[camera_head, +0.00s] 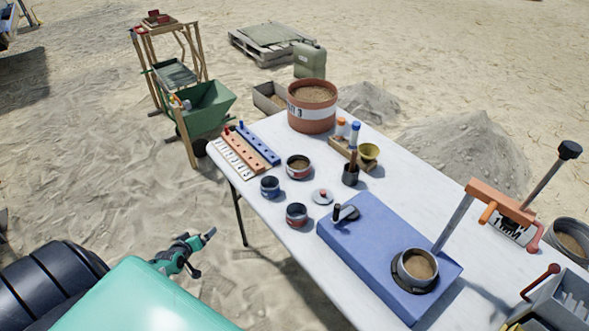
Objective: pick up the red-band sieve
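Two small round tins with reddish bands stand on the white table (252,193). One red-banded tin (296,215) is near the table's left edge. The other red-banded tin (298,167) is farther back and holds brown soil. I cannot tell from the bands alone which is the named sieve. A blue-banded tin (270,187) stands between them to the left. My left gripper (196,250), teal and black, is off the table's left side, apart from all the tins. It holds nothing visible; its finger opening is too small to judge. My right gripper is not in view.
A blue machine (365,243) with a soil-filled pan (419,266) fills the table's front middle. A small lidded dish (322,197) sits right of the tins. Perforated strips (258,143), a large soil bucket (312,107) and a wooden holder (345,152) stand behind.

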